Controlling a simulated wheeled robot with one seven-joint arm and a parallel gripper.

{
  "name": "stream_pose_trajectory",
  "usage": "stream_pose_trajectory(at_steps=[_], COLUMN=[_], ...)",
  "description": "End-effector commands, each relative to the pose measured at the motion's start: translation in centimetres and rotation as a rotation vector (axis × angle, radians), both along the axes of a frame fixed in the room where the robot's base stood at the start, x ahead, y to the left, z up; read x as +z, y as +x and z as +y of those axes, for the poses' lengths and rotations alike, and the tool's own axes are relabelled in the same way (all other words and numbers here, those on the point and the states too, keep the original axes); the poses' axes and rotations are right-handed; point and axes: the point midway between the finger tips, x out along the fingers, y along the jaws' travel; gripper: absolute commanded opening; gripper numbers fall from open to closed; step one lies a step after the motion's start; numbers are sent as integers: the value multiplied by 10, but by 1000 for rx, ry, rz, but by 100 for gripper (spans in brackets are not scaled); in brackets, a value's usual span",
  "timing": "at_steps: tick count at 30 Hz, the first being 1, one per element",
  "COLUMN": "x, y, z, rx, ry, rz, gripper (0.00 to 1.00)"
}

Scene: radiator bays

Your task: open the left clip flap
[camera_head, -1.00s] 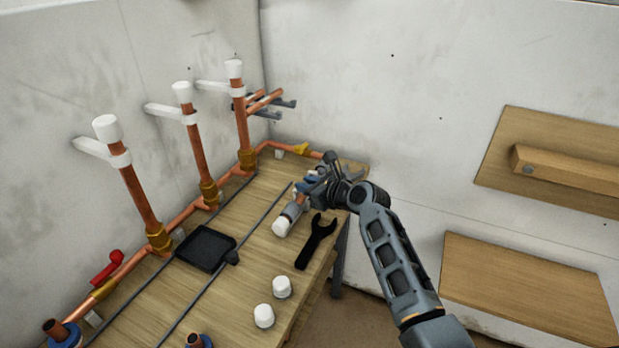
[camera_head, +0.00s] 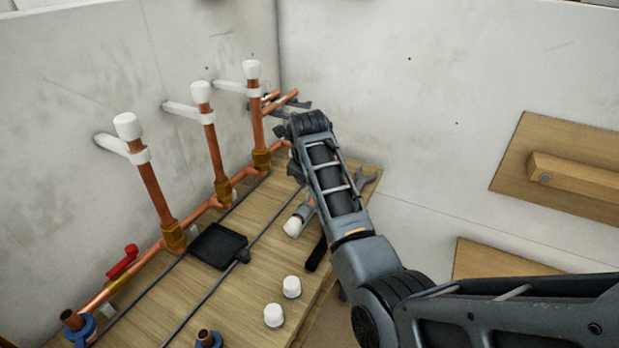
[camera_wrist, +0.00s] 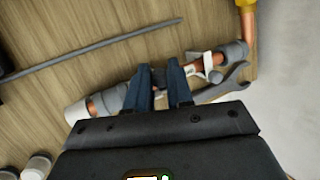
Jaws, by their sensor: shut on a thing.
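A short pipe assembly lies on the wooden bench, with copper showing between grey sleeves (camera_wrist: 112,98); its white-capped end shows in the head view (camera_head: 293,226). My gripper (camera_wrist: 160,74) is over the middle of this pipe, with its two blue fingers closed on a small dark piece between the tips. From its place on the pipe I take this piece for the left clip flap; the fingers hide most of it. A second clip with white parts (camera_wrist: 206,64) sits farther right on the pipe. In the head view my arm hides the fingertips.
A grey spanner (camera_wrist: 228,84) lies close beside the pipe. A black tray (camera_head: 216,246), a long thin rod (camera_head: 215,289) and two white caps (camera_head: 274,315) lie on the bench (camera_head: 232,312). Copper risers (camera_head: 155,205) stand along the left wall.

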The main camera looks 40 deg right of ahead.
Motion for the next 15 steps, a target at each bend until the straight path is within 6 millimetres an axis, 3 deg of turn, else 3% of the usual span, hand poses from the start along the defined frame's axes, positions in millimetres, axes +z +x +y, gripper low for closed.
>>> stream_pose_trajectory(at_steps=[15], x=[-2], y=[10], z=[5], rx=[4], ry=[-52], rz=[147], gripper=[0])
